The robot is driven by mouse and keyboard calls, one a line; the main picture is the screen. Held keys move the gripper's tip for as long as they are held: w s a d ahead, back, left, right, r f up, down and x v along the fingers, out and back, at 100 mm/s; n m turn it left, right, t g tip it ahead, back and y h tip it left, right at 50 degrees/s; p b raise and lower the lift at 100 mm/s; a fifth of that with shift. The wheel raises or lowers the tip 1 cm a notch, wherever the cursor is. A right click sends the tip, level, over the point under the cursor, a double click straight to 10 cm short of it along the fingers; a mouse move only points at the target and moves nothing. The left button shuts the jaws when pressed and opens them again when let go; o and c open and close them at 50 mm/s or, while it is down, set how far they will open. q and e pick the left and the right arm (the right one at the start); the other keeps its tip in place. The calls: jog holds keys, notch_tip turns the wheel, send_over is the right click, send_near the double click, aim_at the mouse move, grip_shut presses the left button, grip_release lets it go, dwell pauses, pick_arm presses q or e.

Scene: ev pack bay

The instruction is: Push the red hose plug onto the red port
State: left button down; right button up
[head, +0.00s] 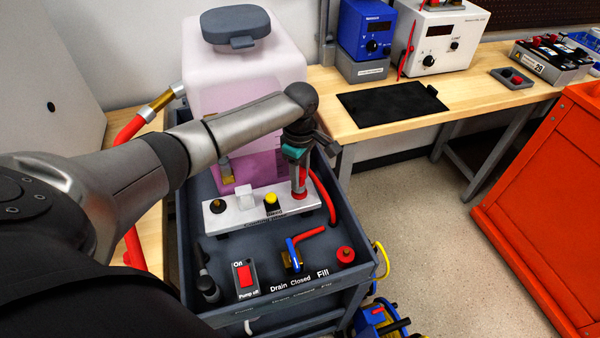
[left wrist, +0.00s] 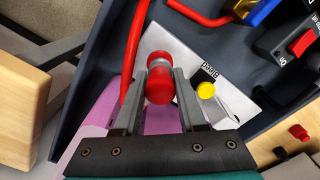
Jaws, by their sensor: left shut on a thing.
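My left gripper (head: 299,170) is shut on the red hose plug (head: 300,181), above the right end of the white port block (head: 238,222). In the left wrist view, the plug (left wrist: 160,88) sits between the two fingers, with a grey band and a red round part beyond it. A red hose (head: 325,193) curves down at the right. My right gripper is not in view.
A yellow-capped port (head: 271,199) and a black port (head: 217,205) share the block. A pink-filled tank (head: 240,95) stands behind.

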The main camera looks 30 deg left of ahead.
pick_arm(q)
jog(key=shift+p, duration=0.5)
dwell(0.6)
jog(key=shift+p, duration=0.5)
jog(key=shift+f, duration=0.55)
jog(key=shift+c, duration=2)
grip_release()
notch_tip(320, 180, up, 15)
jog(key=p, duration=0.4)
